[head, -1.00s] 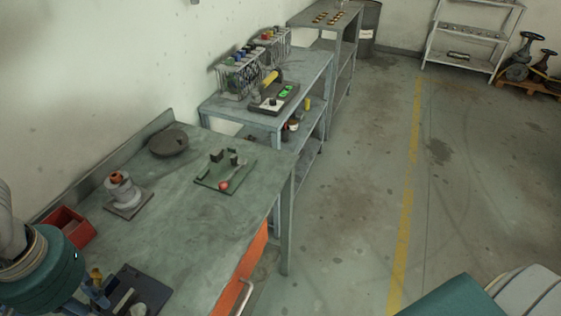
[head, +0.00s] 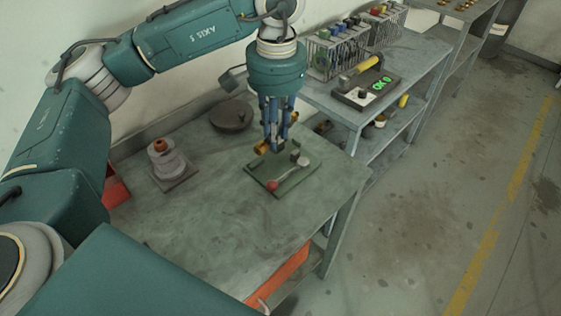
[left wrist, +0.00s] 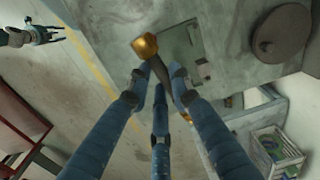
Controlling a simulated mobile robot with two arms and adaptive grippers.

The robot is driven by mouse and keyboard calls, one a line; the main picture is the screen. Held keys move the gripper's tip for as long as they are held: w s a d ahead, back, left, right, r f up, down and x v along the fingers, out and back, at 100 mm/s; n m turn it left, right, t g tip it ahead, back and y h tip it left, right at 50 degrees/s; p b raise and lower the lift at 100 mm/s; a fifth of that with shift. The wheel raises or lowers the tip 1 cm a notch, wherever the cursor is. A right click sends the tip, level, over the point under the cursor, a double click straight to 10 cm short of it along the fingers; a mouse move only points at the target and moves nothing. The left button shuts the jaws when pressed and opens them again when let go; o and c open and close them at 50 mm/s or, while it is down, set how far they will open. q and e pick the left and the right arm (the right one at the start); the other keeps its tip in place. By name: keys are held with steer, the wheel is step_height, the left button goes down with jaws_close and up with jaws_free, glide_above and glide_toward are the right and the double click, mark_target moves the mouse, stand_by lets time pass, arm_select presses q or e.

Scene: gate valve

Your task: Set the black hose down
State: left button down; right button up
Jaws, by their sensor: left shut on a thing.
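My left gripper (head: 276,143) hangs fingers-down above the green plate on the workbench in the head view. It is shut on the black hose, whose brass end (head: 261,148) sticks out to the left of the fingers. In the left wrist view the hose (left wrist: 160,70) lies between the fingertips, with a brass fitting (left wrist: 145,45) at its end; the fingers hide part of it. The green plate (head: 262,182) carries dark upright blocks (head: 296,156) and a red-knobbed lever (head: 272,185). My right gripper (left wrist: 45,36) shows small at the left wrist view's upper left, fingers apart and empty.
A grey stepped piece with an orange top (head: 168,163) and a round dark disc (head: 231,116) stand on the workbench (head: 215,220). A red bin (head: 117,192) is at its left. A shelf unit (head: 412,70) with racks stands behind. The front of the bench is clear.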

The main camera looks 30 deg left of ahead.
arm_select(q)
steer(key=w+a+r+m+b, duration=0.2)
steer(key=w+a+r, duration=0.1)
steer(key=w+r, duration=0.15)
arm_select(e)
steer(key=s+f+g, duration=0.1)
steer(key=s+f, duration=0.3)
steer(key=s, duration=0.4)
arm_select(q)
steer(key=p, duration=0.3)
glide_above(273, 164)
step_height(273, 164, down, 14)
steer(key=shift+f, duration=0.95)
step_height(273, 164, down, 4)
steer(key=shift+r+p, duration=0.25)
steer(key=shift+p, duration=0.05)
steer(key=shift+f, duration=0.2)
arm_select(e)
steer(key=shift+t, duration=0.3)
steer(key=w+r, duration=0.2)
steer(key=r, duration=0.1)
steer(key=w+r, duration=0.1)
steer(key=shift+w+d+r, duration=0.2)
steer(key=shift+w+d, duration=0.05)
steer(key=shift+w, duration=0.15)
